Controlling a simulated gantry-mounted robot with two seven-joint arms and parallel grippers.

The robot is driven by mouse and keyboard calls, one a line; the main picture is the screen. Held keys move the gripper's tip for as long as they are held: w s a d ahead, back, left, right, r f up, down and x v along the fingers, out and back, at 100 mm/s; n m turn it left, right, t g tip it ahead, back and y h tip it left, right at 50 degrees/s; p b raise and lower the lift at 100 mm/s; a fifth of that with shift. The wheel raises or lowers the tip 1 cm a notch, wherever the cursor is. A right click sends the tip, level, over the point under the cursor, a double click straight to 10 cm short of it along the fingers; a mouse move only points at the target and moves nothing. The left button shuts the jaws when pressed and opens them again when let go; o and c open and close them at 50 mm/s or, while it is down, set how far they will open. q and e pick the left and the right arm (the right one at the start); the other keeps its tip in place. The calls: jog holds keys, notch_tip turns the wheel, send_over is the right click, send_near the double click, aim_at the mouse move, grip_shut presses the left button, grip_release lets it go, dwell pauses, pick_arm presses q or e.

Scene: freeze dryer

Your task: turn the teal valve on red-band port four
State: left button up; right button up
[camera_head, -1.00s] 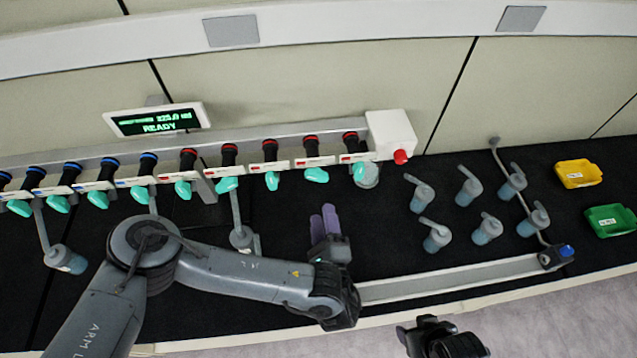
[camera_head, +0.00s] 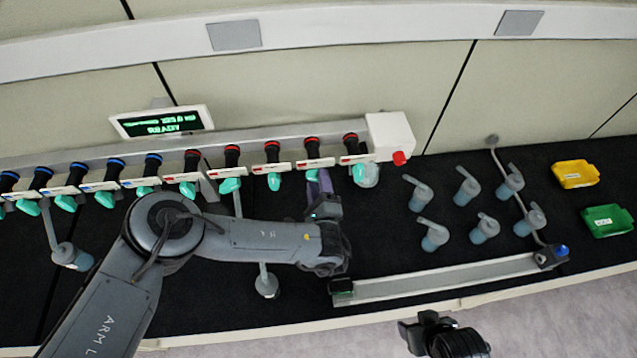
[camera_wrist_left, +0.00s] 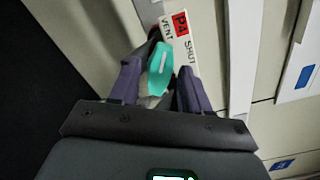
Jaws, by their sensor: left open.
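The teal valve (camera_wrist_left: 160,70) of port four shows in the left wrist view, beside a red P4 label (camera_wrist_left: 180,23) with the words VENT and SHUT. The valve lies between the purple fingers of my left gripper (camera_wrist_left: 164,88), which are open on either side of it. I cannot tell whether either finger touches it. In the head view, my left gripper (camera_head: 320,181) reaches up to the fourth red-band port (camera_head: 312,146) and largely hides its valve. My right gripper (camera_head: 424,326) is at the bottom edge, away from the ports; its jaws are unclear.
Other teal valves line the rail, such as the neighbouring ones (camera_head: 274,181) and (camera_head: 360,173). A white box with a red knob (camera_head: 399,158) ends the rail.

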pick_arm(q)
jog(key=shift+c, duration=0.5)
grip_shut()
jog(key=shift+f, duration=0.1)
jog(key=m+b, duration=0.5)
jog(key=shift+f+m+b, duration=0.2)
jog(key=shift+m+b, duration=0.1)
jog(key=m+b, duration=0.2)
jog(key=m, duration=0.1)
jog(key=shift+r+m, duration=0.1)
jog(key=shift+m, duration=0.2)
jog(key=shift+r+m+b, duration=0.1)
jog(key=shift+m+b, duration=0.7)
jog(key=shift+m, duration=0.4)
